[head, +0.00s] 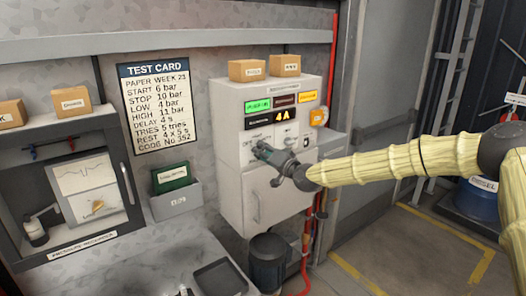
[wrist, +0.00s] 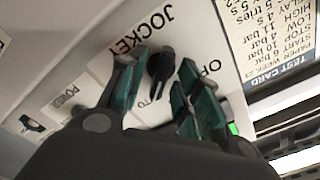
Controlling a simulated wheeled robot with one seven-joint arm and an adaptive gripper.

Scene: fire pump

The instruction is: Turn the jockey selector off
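The jockey selector (wrist: 160,64) is a small black knob on a pale plate marked JOCKEY in the wrist view, where the lettering appears upside down. A partly covered label starting "OF" lies to its right, and letters "TO" show below it. My gripper (wrist: 160,82) is open, with one green finger on each side of the knob. Gaps show between the knob and both fingers; I cannot tell how deep the fingers reach. In the head view my gripper (head: 268,154) is at the front of the grey control cabinet (head: 254,207) and hides the selector.
Two boxes (head: 248,70) stand on top. A test card (head: 157,105) hangs to the left, above a holder with a green book (head: 171,178). A dark bin (head: 269,262) stands below. A POWER label (wrist: 66,101) shows beside my gripper.

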